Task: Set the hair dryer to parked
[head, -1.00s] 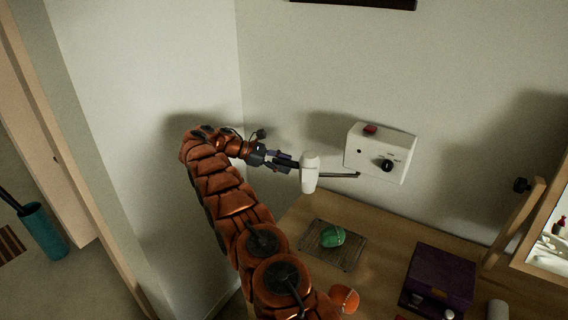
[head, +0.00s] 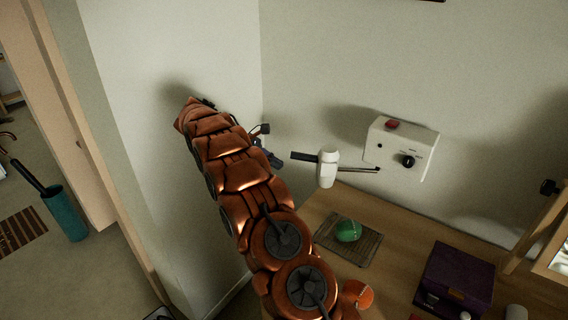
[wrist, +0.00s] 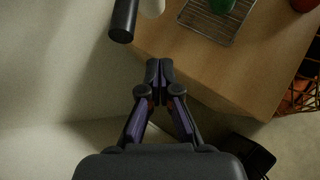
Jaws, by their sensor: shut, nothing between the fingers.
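The hair dryer (head: 327,169) is white with a dark handle or nozzle part pointing left. It appears beside the white wall unit (head: 402,149), with a thin dark rod or arm between them. The unit has a red button and a black knob. In the wrist view, the dark cylinder of the dryer (wrist: 123,20) shows at the top, left of my gripper, with some white beside it. My gripper (wrist: 159,68) is shut and empty, apart from the dryer, near the table's corner. In the head view my arm hides most of my gripper.
A wooden table (head: 400,225) stands below the wall unit. On it are a wire rack (head: 367,250) with a green object (head: 348,231), an orange object (head: 356,294) and a purple box (head: 458,279). A mirror stands at the right. The wall is close at the left.

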